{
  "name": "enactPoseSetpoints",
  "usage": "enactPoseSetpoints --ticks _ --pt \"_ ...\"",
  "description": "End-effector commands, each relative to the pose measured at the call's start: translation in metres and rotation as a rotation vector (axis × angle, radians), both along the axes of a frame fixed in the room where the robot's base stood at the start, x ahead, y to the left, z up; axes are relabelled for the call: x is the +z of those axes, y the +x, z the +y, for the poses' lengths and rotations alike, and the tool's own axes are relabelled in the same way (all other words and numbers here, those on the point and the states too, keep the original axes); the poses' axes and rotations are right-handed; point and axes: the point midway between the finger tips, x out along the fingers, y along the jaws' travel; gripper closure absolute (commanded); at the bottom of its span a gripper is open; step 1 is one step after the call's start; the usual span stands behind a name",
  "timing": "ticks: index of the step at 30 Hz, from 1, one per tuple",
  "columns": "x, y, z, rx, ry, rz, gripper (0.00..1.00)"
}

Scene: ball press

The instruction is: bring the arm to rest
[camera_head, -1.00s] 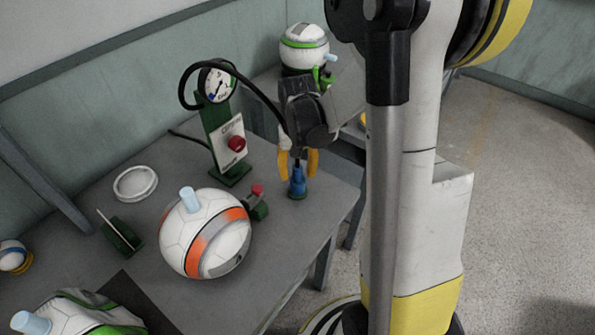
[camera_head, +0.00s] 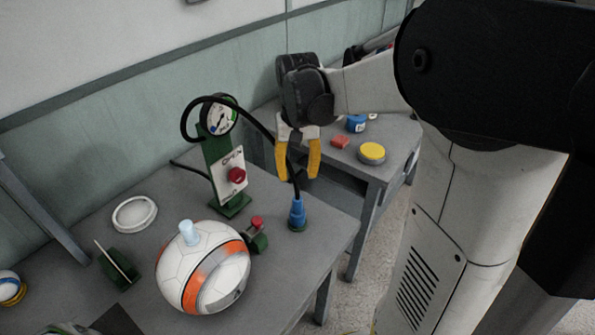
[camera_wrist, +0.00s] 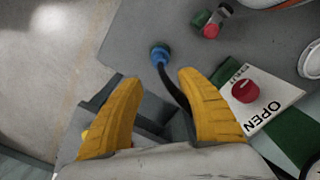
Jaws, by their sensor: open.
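My gripper (camera_head: 298,160) has yellow fingers, spread apart with nothing between them. In the head view it hangs above and slightly behind the blue hose connector (camera_head: 297,213), which stands upright in a small green base at the table's right edge. In the wrist view the fingers (camera_wrist: 153,108) point toward the table, and the blue connector (camera_wrist: 159,54) lies beyond their tips, clear of them. A black hose runs from the connector up to the gauge (camera_head: 218,117) and passes close by the gripper.
A white and orange ball (camera_head: 203,270) with a pale blue plug sits on the table (camera_head: 330,225). A second table behind holds a yellow-topped round object (camera_head: 371,152) and a red block (camera_head: 340,142).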

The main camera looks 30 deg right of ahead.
Motion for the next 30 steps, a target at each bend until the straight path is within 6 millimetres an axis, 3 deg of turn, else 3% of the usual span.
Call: enactPoseSetpoints --ticks 14,17,24,30 --pt "0.003 -0.003 0.005 0.012 -0.005 -0.014 0.55" --pt "0.014 -0.012 0.02 0.05 -0.019 -0.063 0.55" --pt "0.042 -0.056 0.079 0.219 -0.079 -0.298 0.55" --pt "0.046 -0.09 0.116 0.348 -0.116 -0.488 0.55"
